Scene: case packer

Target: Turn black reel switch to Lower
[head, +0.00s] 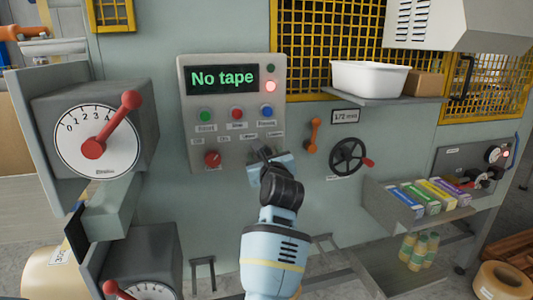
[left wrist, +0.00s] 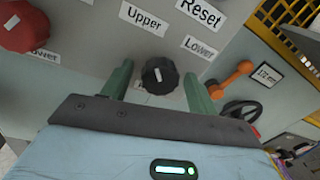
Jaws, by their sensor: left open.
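The black reel switch (left wrist: 161,76) is a round black knob with a white mark, seen in the left wrist view on the grey panel. Its mark points up, toward the Upper label (left wrist: 144,18) rather than the Lower label (left wrist: 201,47) to the right. My left gripper (left wrist: 158,69) is open, with one green finger on each side of the knob. I cannot tell whether the fingers touch it. In the head view my left gripper (head: 268,160) is at the panel's lower right and largely hides the switch. My right gripper is not in view.
The control panel (head: 192,130) has a "No tape" screen (head: 222,79), several buttons and a red knob (head: 212,159) left of the switch. An orange lever (head: 313,136) and a black handwheel (head: 347,155) are to the right. A red-handled dial (head: 97,142) is at left.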

